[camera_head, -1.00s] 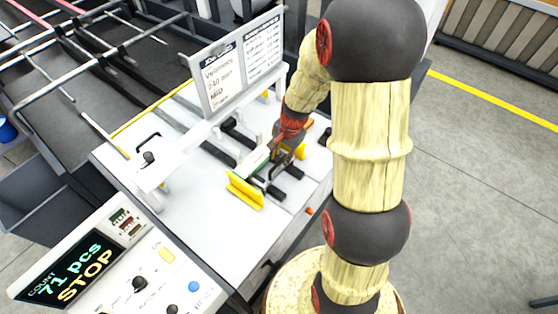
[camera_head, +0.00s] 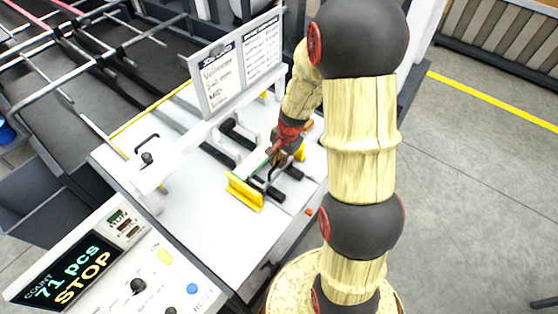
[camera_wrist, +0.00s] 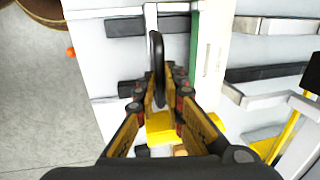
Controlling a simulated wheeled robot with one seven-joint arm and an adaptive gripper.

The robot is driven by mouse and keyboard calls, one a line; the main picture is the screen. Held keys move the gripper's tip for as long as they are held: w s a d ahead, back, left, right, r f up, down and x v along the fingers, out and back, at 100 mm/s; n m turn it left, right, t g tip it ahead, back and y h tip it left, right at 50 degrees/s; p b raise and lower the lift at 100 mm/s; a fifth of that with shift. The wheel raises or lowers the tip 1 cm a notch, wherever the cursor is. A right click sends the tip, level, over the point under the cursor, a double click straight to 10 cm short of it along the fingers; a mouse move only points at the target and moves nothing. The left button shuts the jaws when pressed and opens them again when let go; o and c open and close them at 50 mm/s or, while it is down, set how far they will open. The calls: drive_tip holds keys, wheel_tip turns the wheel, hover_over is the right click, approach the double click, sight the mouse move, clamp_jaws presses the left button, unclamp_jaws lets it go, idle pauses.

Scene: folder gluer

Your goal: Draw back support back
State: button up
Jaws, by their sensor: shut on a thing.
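The back support seems to be the carriage on the white table with a black loop handle (camera_wrist: 157,55). In the head view a yellow plate (camera_head: 245,192) stands at its front left, beside dark rails. My gripper (camera_head: 272,158) reaches down behind this plate. In the wrist view my gripper (camera_wrist: 160,85) is closed around the upright black handle, one finger on each side. The carriage's lower part is partly hidden by my gripper.
A clear white bridge with a sign board (camera_head: 237,72) stands behind my gripper. A control panel (camera_head: 110,262) showing "71 pcs STOP" is at the lower left. The white tabletop (camera_head: 205,215) in front of the yellow plate is clear. An orange knob (camera_head: 309,212) sits at the table edge.

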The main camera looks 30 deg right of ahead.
clamp_jaws()
idle(0.3)
drive_tip(key=s+d+b, duration=0.2)
drive_tip(key=s+d, duration=0.2)
drive_tip(key=s, duration=0.7)
drive_tip(key=shift+s, duration=0.2)
drive_tip(key=shift+o, duration=1.9)
unclamp_jaws()
drive_tip(key=shift+s+d, duration=0.15)
drive_tip(key=shift+s, duration=0.05)
drive_tip(key=shift+o, duration=1.1)
drive_tip(key=shift+w, duration=0.1)
